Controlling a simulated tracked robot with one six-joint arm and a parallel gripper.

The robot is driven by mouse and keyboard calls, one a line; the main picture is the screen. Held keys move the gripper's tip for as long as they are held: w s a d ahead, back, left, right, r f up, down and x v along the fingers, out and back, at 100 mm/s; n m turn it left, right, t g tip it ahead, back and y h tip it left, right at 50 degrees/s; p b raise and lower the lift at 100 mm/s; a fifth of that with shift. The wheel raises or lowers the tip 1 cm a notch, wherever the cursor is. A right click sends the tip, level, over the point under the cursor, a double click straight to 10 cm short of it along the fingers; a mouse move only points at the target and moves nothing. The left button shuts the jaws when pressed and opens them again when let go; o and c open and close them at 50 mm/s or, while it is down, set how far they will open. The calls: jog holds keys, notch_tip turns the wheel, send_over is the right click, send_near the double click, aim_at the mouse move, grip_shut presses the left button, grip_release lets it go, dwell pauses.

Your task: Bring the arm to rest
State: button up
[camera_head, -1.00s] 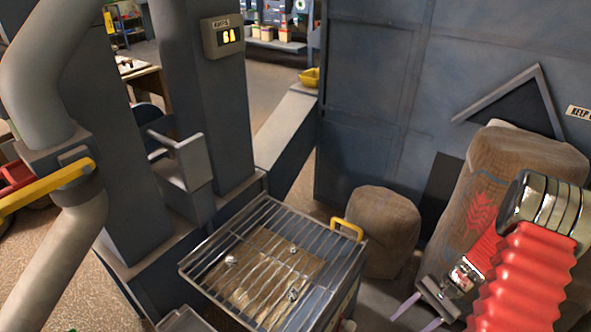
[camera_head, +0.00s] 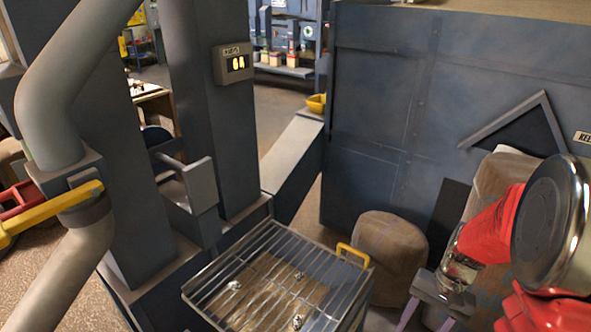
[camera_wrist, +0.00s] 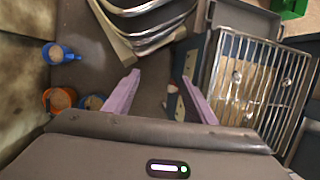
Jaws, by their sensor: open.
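My gripper (camera_wrist: 160,95) shows in the wrist view with its two pale purple fingers apart and nothing between them. In the head view my gripper (camera_head: 424,318) is at the lower right, partly cut off by the bottom edge. My red arm fills the right side there, in front of a large sack (camera_head: 492,187). The gripper hangs to the right of the barred grate (camera_head: 330,262) and does not touch it. In the wrist view the grate (camera_wrist: 262,42) is at the right.
A smaller sack (camera_head: 388,245) stands right of the grate, close to my gripper. A yellow handle (camera_head: 354,254) is on the grate's corner. Small metal pieces lie at the grate. A blue cup (camera_wrist: 58,54) and an orange cup (camera_wrist: 60,98) stand at the left of the wrist view.

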jog(key=s+a+r+n+t+h, duration=0.1)
jog(key=s+a+r+n+t, duration=0.1)
jog(key=a+r, duration=0.2)
jog(key=s+a+r+n+t+h, duration=0.1)
jog(key=s+a+r+n+t, duration=0.1)
jog(key=r, duration=0.8)
jog(key=s+a+r+n+t, duration=0.2)
jog(key=s+a+r+t, duration=0.1)
jog(key=a+r, duration=0.4)
jog(key=shift+s+r+n+t+h, duration=0.2)
jog(key=shift+r+n+t+h, duration=0.1)
jog(key=shift+r+n+h, duration=0.15)
dwell(5.4)
